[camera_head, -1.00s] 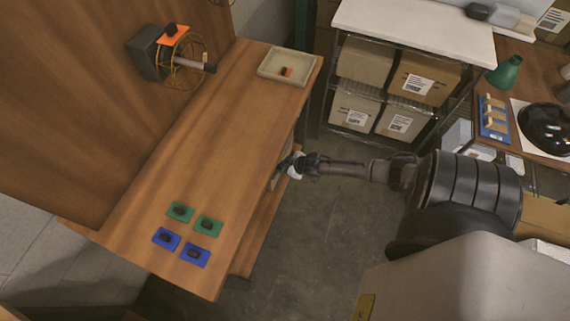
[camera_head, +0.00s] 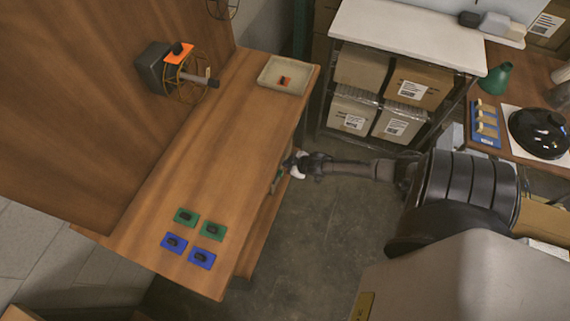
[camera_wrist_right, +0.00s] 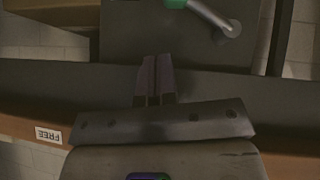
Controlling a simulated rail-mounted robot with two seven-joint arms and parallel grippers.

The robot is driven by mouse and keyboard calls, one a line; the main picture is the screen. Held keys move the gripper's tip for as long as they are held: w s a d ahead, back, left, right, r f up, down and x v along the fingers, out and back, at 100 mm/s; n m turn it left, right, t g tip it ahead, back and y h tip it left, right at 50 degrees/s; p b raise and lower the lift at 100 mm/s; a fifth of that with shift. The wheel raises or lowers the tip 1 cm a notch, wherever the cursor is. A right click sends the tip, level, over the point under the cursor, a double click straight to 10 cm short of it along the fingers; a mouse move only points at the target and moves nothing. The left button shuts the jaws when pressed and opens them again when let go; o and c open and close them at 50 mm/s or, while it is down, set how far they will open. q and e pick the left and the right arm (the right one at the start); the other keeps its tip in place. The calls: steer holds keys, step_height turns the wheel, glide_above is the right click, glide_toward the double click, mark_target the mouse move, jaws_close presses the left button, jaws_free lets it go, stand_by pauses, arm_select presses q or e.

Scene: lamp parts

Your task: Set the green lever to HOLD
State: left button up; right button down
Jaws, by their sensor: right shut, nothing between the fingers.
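The green lever shows in the right wrist view at the top edge: a green grip (camera_wrist_right: 176,3) on a bent metal arm (camera_wrist_right: 208,14) that runs to a round pivot on a dark plate (camera_wrist_right: 120,35). A white label reading FREE (camera_wrist_right: 48,134), upside down, is at the lower left; no HOLD label shows. My right gripper (camera_wrist_right: 155,62) is shut and empty, its fingertips below the lever in the picture and apparently apart from it. In the head view my right gripper (camera_head: 285,170) is at the bench's right edge, with the lever hard to make out there. My left gripper is out of view.
The wooden bench (camera_head: 225,140) carries several green and blue pads (camera_head: 203,257) and a beige tray (camera_head: 262,82). A wire reel (camera_head: 188,80) is on the wooden panel. A shelf with boxes (camera_head: 360,66) stands behind. Bare floor (camera_head: 330,240) lies right of the bench.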

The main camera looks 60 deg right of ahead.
steer(key=p+v, duration=0.1)
steer(key=v, duration=0.6)
steer(key=shift+s+d+r+p, duration=0.25)
steer(key=shift+s+d+p, duration=0.15)
steer(key=shift+d, duration=0.2)
